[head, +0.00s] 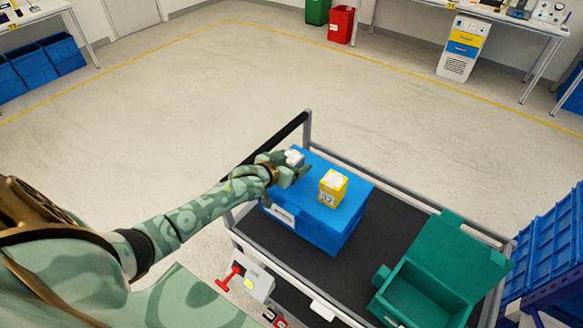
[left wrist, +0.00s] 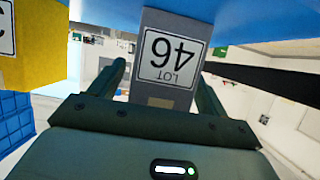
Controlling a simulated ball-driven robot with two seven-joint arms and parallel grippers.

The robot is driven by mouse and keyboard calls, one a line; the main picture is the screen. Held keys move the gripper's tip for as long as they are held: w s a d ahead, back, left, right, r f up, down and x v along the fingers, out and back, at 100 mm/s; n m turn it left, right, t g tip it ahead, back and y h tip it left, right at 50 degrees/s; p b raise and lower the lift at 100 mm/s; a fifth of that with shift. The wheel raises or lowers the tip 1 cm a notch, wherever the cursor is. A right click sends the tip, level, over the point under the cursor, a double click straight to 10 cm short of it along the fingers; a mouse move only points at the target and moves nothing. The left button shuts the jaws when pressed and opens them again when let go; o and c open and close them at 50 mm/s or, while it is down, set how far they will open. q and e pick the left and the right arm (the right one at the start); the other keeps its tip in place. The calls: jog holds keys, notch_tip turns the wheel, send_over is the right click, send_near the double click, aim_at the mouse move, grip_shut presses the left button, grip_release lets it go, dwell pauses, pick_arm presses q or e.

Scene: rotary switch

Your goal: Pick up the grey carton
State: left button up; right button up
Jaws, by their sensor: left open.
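The grey carton (head: 294,157) stands on the blue box (head: 335,222), near its far left corner. My left gripper (head: 291,171) is at the carton and partly hides it in the head view. In the left wrist view, the carton (left wrist: 170,25) shows a white label reading "LOT 46" upside down. The left gripper (left wrist: 163,72) is open there, with one finger on each side of the carton's top end; I cannot tell whether they touch it. My right gripper is not in view.
A yellow carton (head: 333,188) stands on the same blue box, right of the gripper. An open green bin (head: 425,290) is at the right of the cart's dark deck (head: 385,240). A grey box with a red handle (head: 228,279) is at the cart's near side.

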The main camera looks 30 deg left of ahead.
pick_arm(q)
jog(key=c, duration=1.1)
jog(key=shift+r, duration=0.1)
